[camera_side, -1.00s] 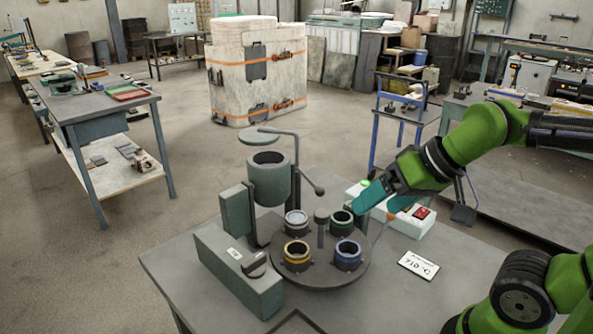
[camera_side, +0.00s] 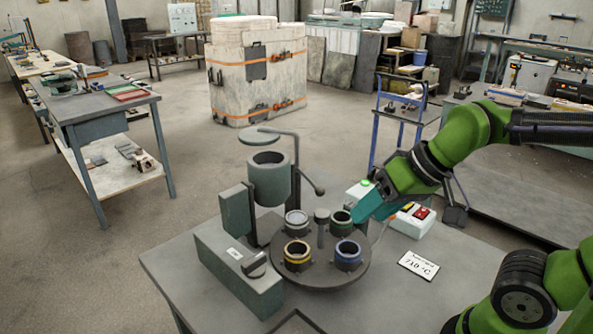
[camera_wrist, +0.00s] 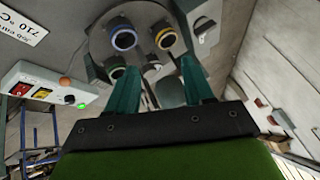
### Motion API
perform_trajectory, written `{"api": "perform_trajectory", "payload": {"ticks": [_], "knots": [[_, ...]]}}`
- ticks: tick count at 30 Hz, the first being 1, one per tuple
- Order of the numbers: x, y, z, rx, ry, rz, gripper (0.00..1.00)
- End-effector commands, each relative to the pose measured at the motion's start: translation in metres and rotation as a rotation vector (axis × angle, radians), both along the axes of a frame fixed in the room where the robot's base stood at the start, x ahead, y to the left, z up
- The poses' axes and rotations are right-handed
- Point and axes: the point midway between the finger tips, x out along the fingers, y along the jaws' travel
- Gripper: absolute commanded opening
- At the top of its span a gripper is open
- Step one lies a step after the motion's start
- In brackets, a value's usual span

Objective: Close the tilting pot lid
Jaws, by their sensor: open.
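The tilting pot (camera_side: 270,183) is a grey-green cylinder held upright above the turntable in the side view. Its round lid (camera_side: 259,138) is raised above the pot mouth, with a visible gap, so the pot stands open. A bent rod (camera_side: 297,165) beside the pot runs down to a handle with a ball end (camera_side: 319,190). My gripper (camera_side: 360,210) is right of and below the handle, apart from it, near the green-rimmed cup. In the wrist view my gripper (camera_wrist: 158,66) has two teal fingers spread apart with nothing held between them.
The turntable (camera_side: 322,276) carries several cups with coloured rims and a centre post (camera_side: 321,228). A grey-green box (camera_side: 240,272) with a knob stands front left.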

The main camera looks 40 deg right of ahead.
Motion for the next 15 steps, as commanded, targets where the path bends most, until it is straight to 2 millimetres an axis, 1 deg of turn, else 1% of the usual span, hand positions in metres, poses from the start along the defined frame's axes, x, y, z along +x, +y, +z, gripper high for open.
{"api": "perform_trajectory", "payload": {"ticks": [1,5,6,8,9,10,15], "knots": [[0.009,0.006,-0.003,-0.023,0.034,0.039,0.44],[0.038,0.019,-0.008,-0.133,0.148,0.129,0.24],[0.049,0.023,-0.010,-0.176,0.183,0.148,0.18],[0.066,0.028,-0.013,-0.246,0.232,0.167,0.09],[0.078,0.032,-0.015,-0.296,0.260,0.174,0.02],[0.087,0.034,-0.016,-0.334,0.282,0.174,0.00],[0.140,0.047,-0.020,-0.554,0.335,0.110,0.00]]}}
